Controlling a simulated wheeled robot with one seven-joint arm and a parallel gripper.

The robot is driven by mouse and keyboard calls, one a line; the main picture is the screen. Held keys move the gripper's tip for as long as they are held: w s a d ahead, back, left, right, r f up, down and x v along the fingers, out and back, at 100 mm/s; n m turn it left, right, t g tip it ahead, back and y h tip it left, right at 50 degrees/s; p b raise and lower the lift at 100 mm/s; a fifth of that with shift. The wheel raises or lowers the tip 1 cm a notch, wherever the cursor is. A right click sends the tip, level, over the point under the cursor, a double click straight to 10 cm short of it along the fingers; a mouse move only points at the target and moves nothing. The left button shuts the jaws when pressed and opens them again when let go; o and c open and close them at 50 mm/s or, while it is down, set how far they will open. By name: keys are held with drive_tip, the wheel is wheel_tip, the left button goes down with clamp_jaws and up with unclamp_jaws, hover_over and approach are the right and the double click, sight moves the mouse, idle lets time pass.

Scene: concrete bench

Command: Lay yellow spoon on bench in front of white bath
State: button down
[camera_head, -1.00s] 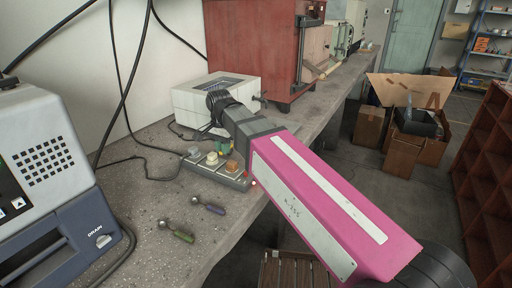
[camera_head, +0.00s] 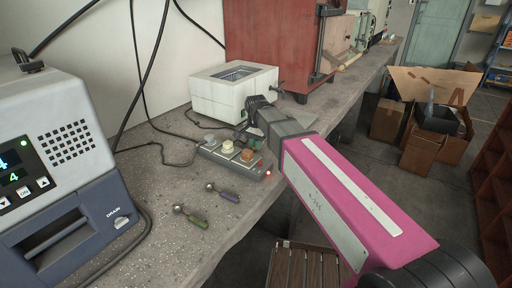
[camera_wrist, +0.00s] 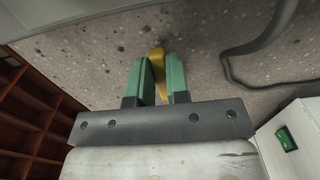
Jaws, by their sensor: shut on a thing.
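The white bath (camera_head: 235,93), a pale box with a dark open top, stands on the bench (camera_head: 165,180) by the wall. My gripper (camera_head: 243,137) is low over the bench, close to the front right of the bath. Its green fingers are shut on the yellow spoon (camera_wrist: 155,56), of which a short yellow part shows between and beyond the fingertips in the wrist view. The rest of the spoon is hidden, and I cannot tell whether it touches the bench. In the head view my arm hides most of this spot.
A grey block with knobs (camera_head: 232,160) sits just before my gripper. A green-handled spoon (camera_head: 190,215) and a purple-handled one (camera_head: 222,192) lie nearer. A grey-blue machine (camera_head: 65,165) is at left, a red cabinet (camera_head: 270,45) behind. Black cables cross the bench.

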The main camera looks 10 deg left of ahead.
drive_tip(key=shift+f, duration=0.65)
drive_tip(key=c, duration=1.1)
unclamp_jaws()
drive_tip(key=shift+f, duration=0.1)
wheel_tip(320, 180, up, 12)
drive_tip(key=shift+s, duration=0.1)
